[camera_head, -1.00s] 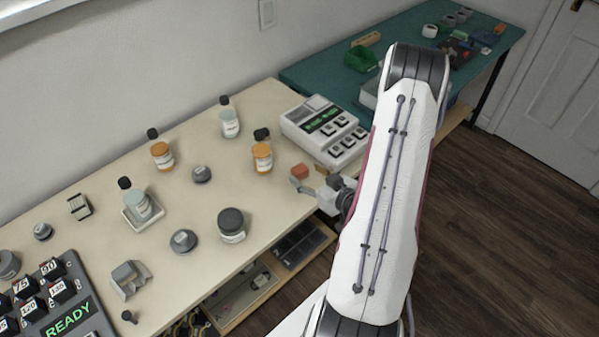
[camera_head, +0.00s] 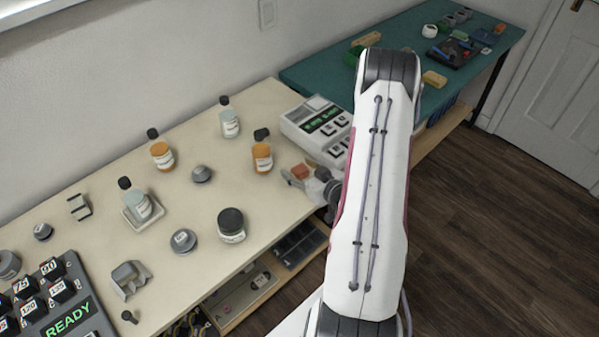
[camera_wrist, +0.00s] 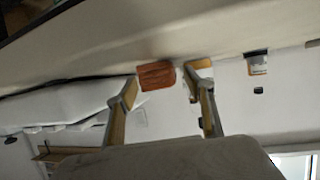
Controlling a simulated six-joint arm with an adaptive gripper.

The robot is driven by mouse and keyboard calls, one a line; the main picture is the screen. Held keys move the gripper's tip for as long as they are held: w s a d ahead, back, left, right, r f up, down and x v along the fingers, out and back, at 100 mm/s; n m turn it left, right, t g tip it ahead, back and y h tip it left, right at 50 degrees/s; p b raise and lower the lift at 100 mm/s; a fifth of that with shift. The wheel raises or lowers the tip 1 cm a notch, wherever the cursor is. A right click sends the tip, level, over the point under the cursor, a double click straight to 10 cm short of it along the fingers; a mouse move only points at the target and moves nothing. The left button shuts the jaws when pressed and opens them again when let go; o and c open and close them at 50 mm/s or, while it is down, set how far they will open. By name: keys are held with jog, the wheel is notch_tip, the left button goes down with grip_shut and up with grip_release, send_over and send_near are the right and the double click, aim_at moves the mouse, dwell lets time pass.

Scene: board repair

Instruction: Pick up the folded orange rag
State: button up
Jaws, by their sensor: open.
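The folded orange rag (camera_head: 300,172) is a small orange-red block on the cream bench, near its right end and in front of the keypad device. In the wrist view the rag (camera_wrist: 157,75) shows between my fingertips, with a gap visible on the right side. My gripper (camera_head: 306,177) is open, low over the bench by the rag, with a grey finger to its left. It also shows in the wrist view (camera_wrist: 163,82), with both fingers spread. I cannot tell whether a finger touches the rag. My arm hides part of the bench's right end.
The keypad device (camera_head: 318,128) stands just behind the rag. An orange bottle (camera_head: 262,156) stands to its left, and a dark-lidded jar (camera_head: 231,225) is nearer the front edge. Shelves with trays (camera_head: 300,243) lie below. Bare bench lies between the jar and the rag.

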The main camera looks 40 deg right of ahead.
aim_at(300, 169)
dwell(0.5)
jog(key=c, duration=1)
jog(key=shift+r, duration=0.1)
jog(key=shift+r, duration=4.9)
